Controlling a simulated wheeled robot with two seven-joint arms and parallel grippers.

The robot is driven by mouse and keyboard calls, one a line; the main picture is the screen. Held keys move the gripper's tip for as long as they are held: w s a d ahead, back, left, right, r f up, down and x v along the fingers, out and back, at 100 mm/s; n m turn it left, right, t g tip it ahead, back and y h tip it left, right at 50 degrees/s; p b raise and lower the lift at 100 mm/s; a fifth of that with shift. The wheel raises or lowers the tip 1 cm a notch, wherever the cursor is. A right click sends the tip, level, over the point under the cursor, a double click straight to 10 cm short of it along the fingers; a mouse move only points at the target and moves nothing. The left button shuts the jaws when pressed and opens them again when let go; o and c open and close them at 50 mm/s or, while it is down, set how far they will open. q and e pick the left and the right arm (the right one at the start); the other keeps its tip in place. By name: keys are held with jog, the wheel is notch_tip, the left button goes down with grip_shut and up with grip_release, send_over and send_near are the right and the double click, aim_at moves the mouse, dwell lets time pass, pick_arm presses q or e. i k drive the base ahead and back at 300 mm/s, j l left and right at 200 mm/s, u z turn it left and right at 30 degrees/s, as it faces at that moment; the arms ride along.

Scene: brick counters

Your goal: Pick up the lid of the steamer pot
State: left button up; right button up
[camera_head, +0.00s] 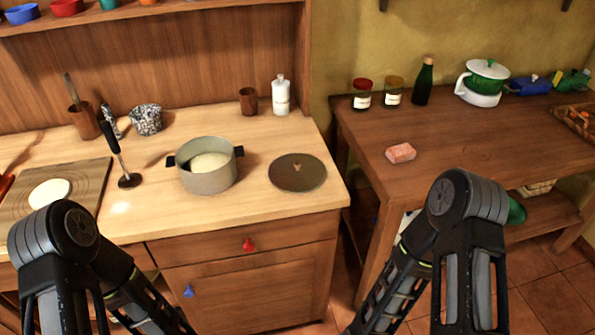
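A grey pot (207,180) with two dark side handles stands open on the left counter, with something pale inside it. A round dark brown lid (297,173) with a small knob lies flat on the counter to the right of this pot, apart from it. I cannot tell which of the two is the steamer pot. My arms show at the bottom left and bottom right, but neither gripper is in view.
A pink block (400,153), jars and a dark bottle (423,82) stand on the right table. A gap separates the two surfaces.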

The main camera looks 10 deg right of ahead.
aim_at(295, 173)
jog(key=i+l, duration=0.1)
jog(key=l, duration=0.35)
jog(key=i+l, duration=0.1)
jog(key=l, duration=0.35)
jog(key=i+l, duration=0.1)
jog(key=l, duration=0.35)
jog(key=i+l, duration=0.1)
jog(key=l, duration=0.3)
jog(key=l+u, duration=0.1)
jog(key=u, duration=1.95)
